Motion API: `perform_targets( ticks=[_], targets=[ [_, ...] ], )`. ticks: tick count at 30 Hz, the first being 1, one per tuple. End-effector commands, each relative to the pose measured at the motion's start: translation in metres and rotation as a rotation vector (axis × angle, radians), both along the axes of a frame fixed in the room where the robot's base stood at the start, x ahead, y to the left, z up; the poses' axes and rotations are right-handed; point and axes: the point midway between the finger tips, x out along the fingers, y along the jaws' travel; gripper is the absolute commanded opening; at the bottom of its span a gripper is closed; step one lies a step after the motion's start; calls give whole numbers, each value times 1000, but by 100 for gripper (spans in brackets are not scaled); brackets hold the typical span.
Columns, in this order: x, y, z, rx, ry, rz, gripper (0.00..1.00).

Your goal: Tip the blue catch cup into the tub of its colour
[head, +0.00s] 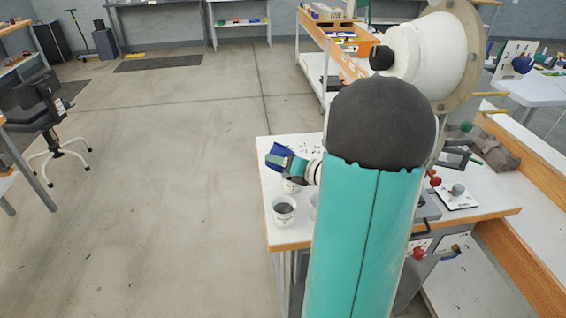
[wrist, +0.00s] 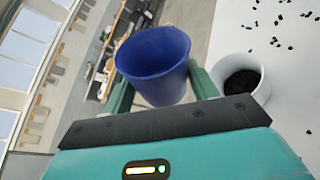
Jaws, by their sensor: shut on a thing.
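The blue catch cup (wrist: 154,62) is between the two green fingers of my gripper (wrist: 163,84) in the wrist view. The fingers are shut on its sides. Its open rim shows, and the inside that I can see is plain blue, with no contents visible. In the head view the blue cup (head: 277,154) is tilted, held by my gripper (head: 287,161) above the table's left end. A white tub (head: 284,204) with dark contents stands below it; a white tub with black bits (wrist: 258,62) shows right of the cup in the wrist view. Tub colour marks are unreadable.
The white table (head: 283,235) has more white tubs, partly hidden by my arm. Small black bits (wrist: 278,40) lie scattered on the table top. Press parts and a red knob (head: 433,178) stand right of my arm.

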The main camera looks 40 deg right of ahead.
Motion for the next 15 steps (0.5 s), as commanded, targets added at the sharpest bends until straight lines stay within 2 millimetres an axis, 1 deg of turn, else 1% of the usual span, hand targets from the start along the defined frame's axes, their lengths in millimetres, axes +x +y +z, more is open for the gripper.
perform_targets(
  ticks=[9,15],
  targets=[
    [0,-6,-6,-379,28,-3,36],
    [-1,-10,-10,-569,43,-4,36]
  ],
)
